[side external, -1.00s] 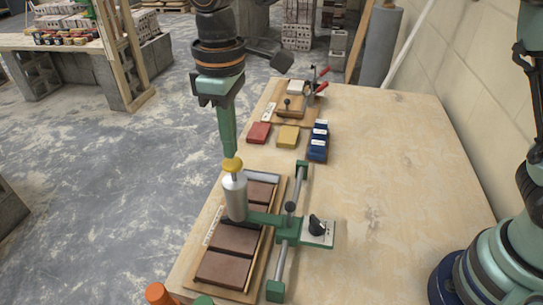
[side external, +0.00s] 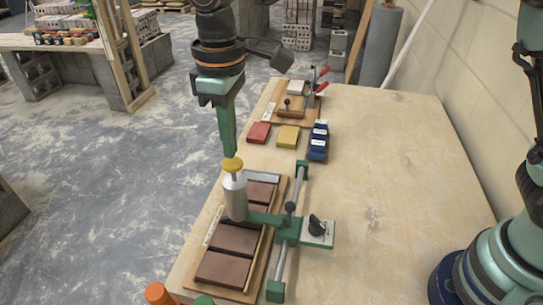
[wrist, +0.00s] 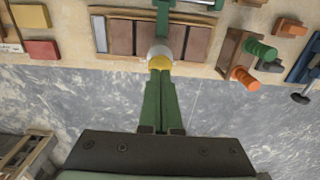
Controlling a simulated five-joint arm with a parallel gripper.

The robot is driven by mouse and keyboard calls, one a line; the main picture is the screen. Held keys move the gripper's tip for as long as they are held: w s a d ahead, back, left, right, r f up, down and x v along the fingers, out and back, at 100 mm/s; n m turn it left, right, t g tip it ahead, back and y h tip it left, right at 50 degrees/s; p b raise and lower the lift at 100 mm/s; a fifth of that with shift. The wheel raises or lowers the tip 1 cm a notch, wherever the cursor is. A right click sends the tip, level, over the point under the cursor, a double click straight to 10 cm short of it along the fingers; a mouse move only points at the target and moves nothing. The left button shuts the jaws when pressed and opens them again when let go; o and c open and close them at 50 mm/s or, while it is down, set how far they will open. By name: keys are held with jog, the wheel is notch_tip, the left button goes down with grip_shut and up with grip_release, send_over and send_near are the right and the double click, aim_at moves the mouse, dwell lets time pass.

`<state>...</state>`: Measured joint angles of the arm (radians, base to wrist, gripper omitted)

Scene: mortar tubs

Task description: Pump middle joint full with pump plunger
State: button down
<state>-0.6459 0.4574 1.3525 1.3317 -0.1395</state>
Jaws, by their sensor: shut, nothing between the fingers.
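The pump is a silver cylinder (side external: 236,199) on a green carriage (side external: 268,221), standing over the wooden tray (side external: 255,288) of brown bricks (side external: 235,240). Its yellow plunger knob (side external: 232,165) stands on a short rod above the cylinder. My gripper (side external: 230,154) points down with its fingers shut, and the tips are at the top of the knob. In the wrist view the shut fingers (wrist: 161,78) reach the yellow knob (wrist: 160,63), with the cylinder's pale top behind it. The middle joint under the pump is hidden by the cylinder, so its fill cannot be seen.
The carriage sits on a rail (side external: 281,262) with a black knob (side external: 316,224) on its plate. Red (side external: 259,132), yellow (side external: 288,136) and blue blocks (side external: 318,148) lie behind. An orange-ended handle (side external: 156,292) stands at the front.

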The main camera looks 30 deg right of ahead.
aim_at(232, 162)
jog(key=shift+f, duration=0.15)
dwell(0.4)
jog(key=shift+f, duration=1.9)
jog(key=shift+r, duration=1.5)
notch_tip(232, 162, up, 7)
